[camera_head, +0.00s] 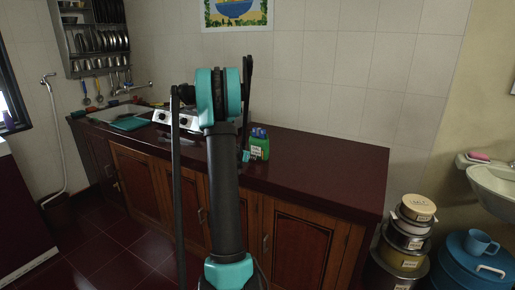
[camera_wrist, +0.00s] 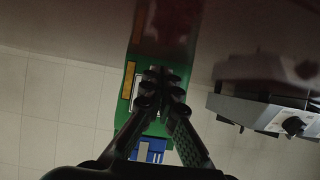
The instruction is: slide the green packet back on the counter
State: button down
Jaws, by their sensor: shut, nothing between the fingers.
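The green packet (camera_head: 259,146) stands upright on the dark red counter (camera_head: 325,170), partly hidden behind my arm in the head view. Its top is blue. In the wrist view the green packet (camera_wrist: 128,88) appears upside down, with a yellow patch and a pale label behind the fingers. My gripper (camera_wrist: 162,75) is shut and empty, its fingertips in front of the packet's face. I cannot tell whether they touch it. In the head view my gripper is mostly hidden by the arm, with a small part at the packet's left side.
A stove (camera_head: 187,122) with knobs stands left of the packet; it also shows in the wrist view (camera_wrist: 265,112). A teal board (camera_head: 131,123) lies farther left. The tiled wall is behind the counter. The counter's right part is clear. Stacked tins (camera_head: 409,235) stand on the floor at right.

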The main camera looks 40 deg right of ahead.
aim_at(256, 153)
jog(key=shift+w+d, duration=0.35)
jog(key=shift+d, duration=0.55)
jog(key=shift+w+d, duration=0.35)
jog(key=shift+d, duration=0.55)
jog(key=shift+w+d, duration=0.15)
jog(key=shift+d, duration=0.2)
jog(key=shift+w+d, duration=0.2)
jog(key=shift+d, duration=0.25)
jog(key=shift+w+d, duration=0.2)
jog(key=shift+d, duration=0.25)
jog(key=shift+w+d, duration=0.1)
jog(key=shift+d, duration=0.25)
jog(key=shift+w+d, duration=0.25)
jog(key=shift+d, duration=0.35)
jog(key=shift+w+d, duration=0.3)
jog(key=shift+d, duration=0.35)
jog(key=shift+w+d, duration=0.25)
jog(key=shift+d, duration=0.35)
jog(key=shift+w+d, duration=0.1)
jog(key=shift+d, duration=0.25)
jog(key=shift+w+d, duration=0.35)
jog(key=shift+d, duration=0.45)
jog(key=shift+w+d, duration=0.3)
jog(key=shift+d, duration=0.45)
jog(key=shift+w+d, duration=0.25)
jog(key=shift+d, duration=0.35)
jog(key=shift+w+d, duration=0.25)
jog(key=shift+d, duration=0.25)
jog(key=shift+w+d, duration=0.2)
jog(key=shift+d, duration=0.25)
